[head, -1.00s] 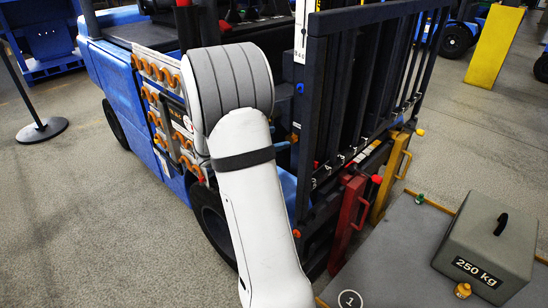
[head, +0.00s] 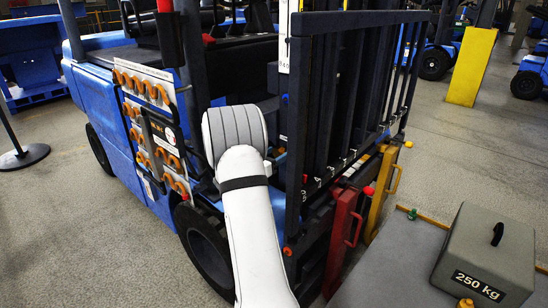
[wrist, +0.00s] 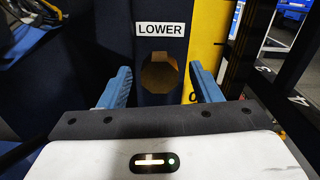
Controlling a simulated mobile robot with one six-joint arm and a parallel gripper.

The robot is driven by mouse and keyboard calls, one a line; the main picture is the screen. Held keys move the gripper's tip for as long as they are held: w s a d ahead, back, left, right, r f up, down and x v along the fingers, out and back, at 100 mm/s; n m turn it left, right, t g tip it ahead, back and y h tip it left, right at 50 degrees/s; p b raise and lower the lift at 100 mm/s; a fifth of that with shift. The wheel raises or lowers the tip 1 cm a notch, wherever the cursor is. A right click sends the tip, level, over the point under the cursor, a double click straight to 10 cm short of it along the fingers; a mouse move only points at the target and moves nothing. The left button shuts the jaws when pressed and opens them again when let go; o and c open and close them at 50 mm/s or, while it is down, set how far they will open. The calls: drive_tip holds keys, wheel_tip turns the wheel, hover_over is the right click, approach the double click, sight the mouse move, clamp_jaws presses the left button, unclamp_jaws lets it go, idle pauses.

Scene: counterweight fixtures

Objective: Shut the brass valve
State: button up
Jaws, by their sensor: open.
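A dull brass, many-sided knob (wrist: 161,76), which looks like the brass valve, sits on a dark blue upright below a white "LOWER" label (wrist: 160,29) in the wrist view. My gripper (wrist: 160,67) is open, with one blue finger on each side of the knob. The fingers appear apart from it; their exact depth is unclear. I cannot tell from the knob how far it is turned. In the head view my arm hides the gripper and this knob.
A blue forklift (head: 78,77) with a dark mast frame (head: 293,130) stands close around my arm. Red (head: 341,240) and yellow (head: 377,200) handled blocks are at its front. A grey 250 kg weight (head: 480,250) rests on a grey platform (head: 395,265) at right. Open floor lies left.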

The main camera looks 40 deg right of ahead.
drive_tip(key=c, duration=0.9)
drive_tip(key=shift+w+a, duration=0.1)
drive_tip(key=shift+a, duration=0.35)
drive_tip(key=shift+c, duration=0.5)
drive_tip(key=shift+d, duration=0.25)
drive_tip(key=shift+d+m+b, duration=0.25)
drive_tip(key=shift+m+b, duration=0.15)
drive_tip(key=shift+b, duration=0.2)
drive_tip(key=m+b, duration=0.1)
drive_tip(key=b, duration=0.1)
drive_tip(key=m+b, duration=0.3)
drive_tip(key=b, duration=0.1)
drive_tip(key=shift+f+m+b, duration=0.25)
drive_tip(key=shift+m+b, duration=0.05)
drive_tip(key=m+b, duration=0.5)
drive_tip(key=b, duration=0.2)
drive_tip(key=shift+b, duration=0.3)
drive_tip(key=m+b, duration=0.1)
drive_tip(key=b, duration=0.1)
drive_tip(key=m+b, duration=0.2)
drive_tip(key=shift+r, duration=0.25)
drive_tip(key=shift+r+m, duration=0.1)
drive_tip(key=shift+m, duration=0.2)
